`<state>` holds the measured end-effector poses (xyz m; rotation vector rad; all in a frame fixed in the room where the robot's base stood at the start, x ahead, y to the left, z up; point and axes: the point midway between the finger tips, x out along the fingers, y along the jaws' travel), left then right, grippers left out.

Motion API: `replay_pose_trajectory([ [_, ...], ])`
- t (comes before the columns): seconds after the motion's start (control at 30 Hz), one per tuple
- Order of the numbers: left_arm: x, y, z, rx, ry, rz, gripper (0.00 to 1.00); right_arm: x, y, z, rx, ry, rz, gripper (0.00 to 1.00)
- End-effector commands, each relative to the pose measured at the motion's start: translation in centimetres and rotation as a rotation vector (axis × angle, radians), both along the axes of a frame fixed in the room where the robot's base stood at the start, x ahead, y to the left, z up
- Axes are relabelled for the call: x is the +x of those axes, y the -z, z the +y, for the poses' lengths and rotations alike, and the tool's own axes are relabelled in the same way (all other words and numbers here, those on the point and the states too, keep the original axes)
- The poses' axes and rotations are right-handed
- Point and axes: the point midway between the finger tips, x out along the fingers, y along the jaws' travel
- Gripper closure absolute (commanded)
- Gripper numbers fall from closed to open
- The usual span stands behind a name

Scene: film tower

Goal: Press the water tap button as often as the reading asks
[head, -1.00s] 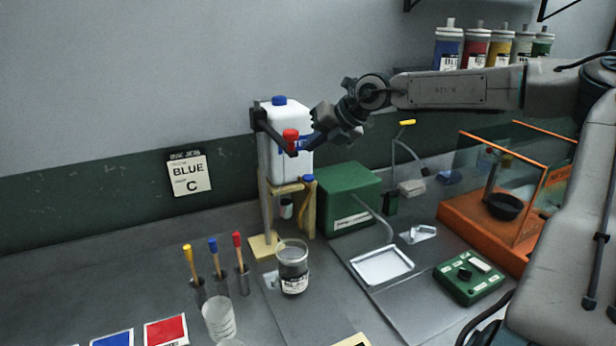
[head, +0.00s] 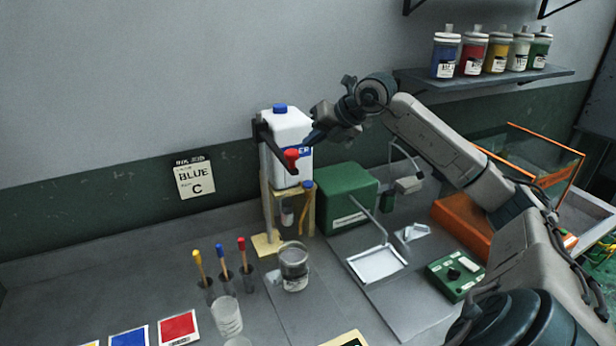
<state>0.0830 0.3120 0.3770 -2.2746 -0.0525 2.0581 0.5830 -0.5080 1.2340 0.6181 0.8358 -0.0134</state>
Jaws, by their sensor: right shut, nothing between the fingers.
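A white water container (head: 293,132) with a blue cap stands on a wooden stand (head: 266,243). A dark bracket with a red knob (head: 291,155) reaches across its front. A small blue cap or button (head: 308,185) sits low at the container's right; I cannot tell whether it is the tap button. My left gripper is out of view.
A glass jar (head: 293,268) stands before the stand. Colour-tipped sticks (head: 222,262) and a clear beaker (head: 227,316) are left of it. A green box (head: 345,197), white tray (head: 377,263) and green control box (head: 455,275) lie to the right. Bottles line a shelf (head: 490,78).

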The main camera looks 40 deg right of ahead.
Motion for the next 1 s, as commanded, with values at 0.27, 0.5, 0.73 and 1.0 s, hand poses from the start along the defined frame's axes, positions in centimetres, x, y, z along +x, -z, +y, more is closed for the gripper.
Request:
replay_pose_trajectory([
  [0.27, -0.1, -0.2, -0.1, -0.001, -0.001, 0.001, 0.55, 0.2, -0.2, 0.3, -0.001, 0.003, 0.0, 1.0],
  [0.5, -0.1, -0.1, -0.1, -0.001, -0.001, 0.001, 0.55, 0.2, -0.1, 0.3, 0.0, 0.003, 0.001, 1.0],
  [0.73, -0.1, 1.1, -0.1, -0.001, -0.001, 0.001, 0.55, 0.2, 1.3, 0.3, 0.0, 0.003, 0.001, 1.0],
  [1.0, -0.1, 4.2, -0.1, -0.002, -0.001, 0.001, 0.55, 0.2, 5.0, 0.2, 0.0, 0.003, 0.001, 1.0],
])
